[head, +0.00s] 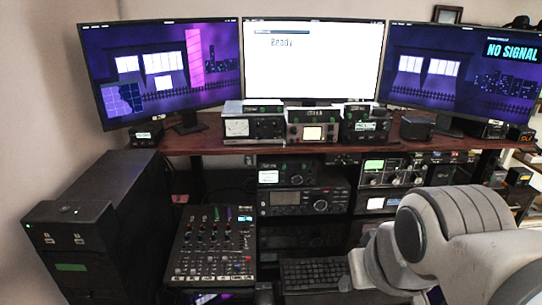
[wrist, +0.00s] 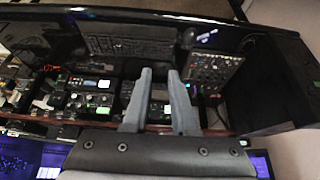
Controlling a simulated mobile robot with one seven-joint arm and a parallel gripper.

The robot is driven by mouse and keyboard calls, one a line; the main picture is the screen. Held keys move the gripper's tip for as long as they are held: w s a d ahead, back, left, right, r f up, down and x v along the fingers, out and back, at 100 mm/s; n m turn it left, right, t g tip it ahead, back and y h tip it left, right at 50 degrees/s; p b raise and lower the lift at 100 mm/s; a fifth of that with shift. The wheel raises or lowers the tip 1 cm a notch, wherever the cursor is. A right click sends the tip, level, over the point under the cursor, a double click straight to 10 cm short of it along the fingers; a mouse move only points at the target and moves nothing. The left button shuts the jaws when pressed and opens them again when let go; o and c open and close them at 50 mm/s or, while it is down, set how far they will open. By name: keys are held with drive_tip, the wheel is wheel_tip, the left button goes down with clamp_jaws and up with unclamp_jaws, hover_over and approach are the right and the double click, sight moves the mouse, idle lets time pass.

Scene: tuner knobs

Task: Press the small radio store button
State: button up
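Several radios show in the head view, and I cannot tell for sure which is the small radio. A compact one with a lit display (head: 287,175) sits on the shelf under the desk, on top of a wider radio (head: 304,203). Their button labels are too small to read, so the store button cannot be picked out. My gripper (wrist: 159,72) shows in the wrist view with two grey fingers apart and nothing between them. It is apart from the radios in depth, and no contact shows. In the head view the gripper's fingers are not clearly visible.
A mixer (head: 214,244) stands left of a black keyboard (head: 314,274). A black tower case (head: 100,225) is at the left. My arm covers the lower right.

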clamp_jaws()
idle(1.2)
